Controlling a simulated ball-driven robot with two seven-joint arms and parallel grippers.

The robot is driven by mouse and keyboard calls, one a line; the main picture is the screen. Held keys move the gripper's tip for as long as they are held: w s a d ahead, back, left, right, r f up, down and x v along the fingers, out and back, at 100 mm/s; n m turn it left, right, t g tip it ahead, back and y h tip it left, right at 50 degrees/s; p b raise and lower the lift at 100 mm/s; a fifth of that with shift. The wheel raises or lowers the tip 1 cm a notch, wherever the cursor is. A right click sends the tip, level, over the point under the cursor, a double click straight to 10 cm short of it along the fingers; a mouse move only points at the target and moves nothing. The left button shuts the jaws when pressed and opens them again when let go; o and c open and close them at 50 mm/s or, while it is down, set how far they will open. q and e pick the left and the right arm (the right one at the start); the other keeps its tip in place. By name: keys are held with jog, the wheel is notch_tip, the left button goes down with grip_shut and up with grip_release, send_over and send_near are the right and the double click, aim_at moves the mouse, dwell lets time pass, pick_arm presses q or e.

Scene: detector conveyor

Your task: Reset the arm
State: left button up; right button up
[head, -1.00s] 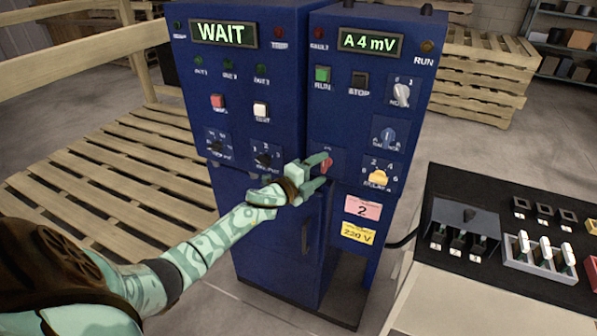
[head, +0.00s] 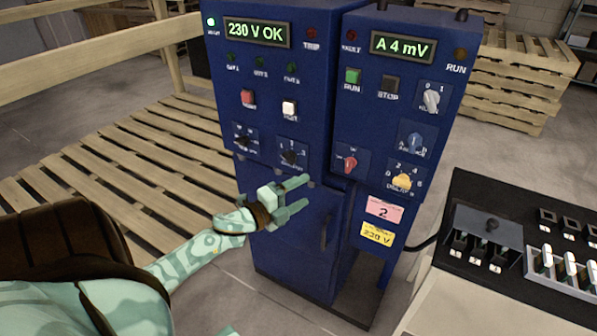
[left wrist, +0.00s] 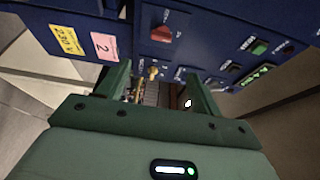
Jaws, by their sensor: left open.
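My left gripper (head: 296,198) is open and empty in front of the blue cabinet's lower door, below and left of the red rotary knob (head: 351,163). A gap shows between its fingers and the knob. In the left wrist view the fingers (left wrist: 158,84) are spread, with the red knob (left wrist: 162,33) beyond them. The left display (head: 257,33) reads 230 V OK, with a lit lamp (head: 212,22) beside it. My right gripper is not in view.
Blue cabinets (head: 292,235) stand ahead with buttons and knobs, including a yellow knob (head: 402,181). A black-topped console (head: 480,262) with several switches is at the right. Wooden pallets (head: 110,175) lie at the left, and more are stacked (head: 515,85) behind.

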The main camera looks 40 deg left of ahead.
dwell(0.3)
pick_arm(q)
jog(key=s+a+f+n+g+y, duration=0.2)
jog(key=s+a+f+n, duration=0.15)
jog(key=f, duration=0.45)
jog(key=s+a+f+n+g+y, duration=0.2)
jog(key=f+n, duration=0.3)
jog(key=f, duration=0.4)
jog(key=s+d+f+n+g+y, duration=0.1)
jog(key=s+d+f+n+g, duration=0.15)
jog(key=s+f, duration=0.55)
jog(key=s+d+f+n+g, duration=0.2)
jog(key=s+f+g, duration=0.3)
jog(key=f, duration=0.4)
jog(key=s+d+f+n+g, duration=0.1)
jog(key=s+d+f, duration=0.3)
jog(key=s, duration=0.5)
jog(key=s+d+f+n+g+h, duration=0.1)
jog(key=s+d+f+g, duration=0.1)
jog(key=s+d+f, duration=0.2)
jog(key=s+d+f+n+g+h, duration=0.1)
jog(key=s+d+f+g, duration=0.1)
jog(key=s+d, duration=0.7)
jog(key=s+f, duration=0.1)
jog(key=s, duration=0.3)
jog(key=shift+s+f, duration=0.3)
jog(key=shift+f, duration=0.1)
